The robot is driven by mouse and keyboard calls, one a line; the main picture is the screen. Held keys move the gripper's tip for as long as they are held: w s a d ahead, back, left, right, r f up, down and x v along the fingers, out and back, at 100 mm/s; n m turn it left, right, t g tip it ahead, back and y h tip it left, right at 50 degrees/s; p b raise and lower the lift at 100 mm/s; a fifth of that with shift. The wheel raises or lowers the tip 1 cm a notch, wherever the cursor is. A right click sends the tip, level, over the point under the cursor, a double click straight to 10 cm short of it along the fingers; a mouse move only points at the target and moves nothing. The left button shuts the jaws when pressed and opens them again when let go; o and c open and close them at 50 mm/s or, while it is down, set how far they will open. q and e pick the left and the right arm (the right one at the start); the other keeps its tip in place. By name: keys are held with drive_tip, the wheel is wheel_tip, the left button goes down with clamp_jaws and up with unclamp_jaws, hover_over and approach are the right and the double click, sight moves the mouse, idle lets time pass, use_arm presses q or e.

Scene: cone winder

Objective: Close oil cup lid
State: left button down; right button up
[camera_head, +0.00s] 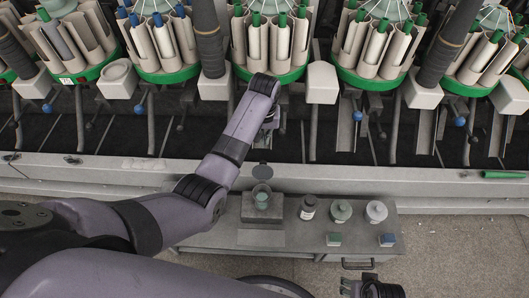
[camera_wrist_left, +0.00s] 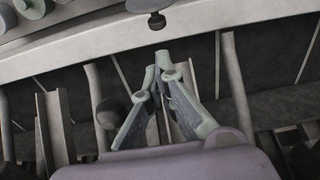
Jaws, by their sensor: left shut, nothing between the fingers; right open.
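The oil cup (camera_head: 262,194) is a small greenish cup on a grey block on the bench. Its dark round lid (camera_head: 262,172) stands open on the machine side of the cup. In the left wrist view the dark lid (camera_wrist_left: 156,21) shows near the top edge, beside the cup's rim (camera_wrist_left: 146,4), which is cut off. My left gripper (camera_head: 264,139) hangs over the machine's edge, beyond the lid and apart from it. In the left wrist view its fingers (camera_wrist_left: 164,63) are together and empty. My right gripper (camera_head: 370,284) is open at the bottom edge, partly cut off.
The grey bench (camera_head: 225,226) also carries a dark bottle (camera_head: 308,207), a green-grey container (camera_head: 340,211), a pale container (camera_head: 376,212) and two small blocks. Winder heads with bobbins (camera_head: 270,40) line the back. A green tube (camera_head: 504,174) lies on the right ledge.

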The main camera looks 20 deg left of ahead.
sight(263, 169)
use_arm(q)
wheel_tip(263, 169, down, 9)
drive_tip(key=b, duration=0.3)
drive_tip(key=shift+w+a, duration=0.15)
drive_tip(key=shift+w, duration=0.15)
use_arm(e)
drive_tip(key=w+v, duration=0.2)
drive_tip(key=v, duration=1)
drive_tip(key=shift+w+r+t, duration=0.25)
drive_tip(key=shift+r+t, duration=0.1)
drive_tip(key=shift+t, duration=0.05)
use_arm(q)
drive_tip(key=shift+r, duration=0.1)
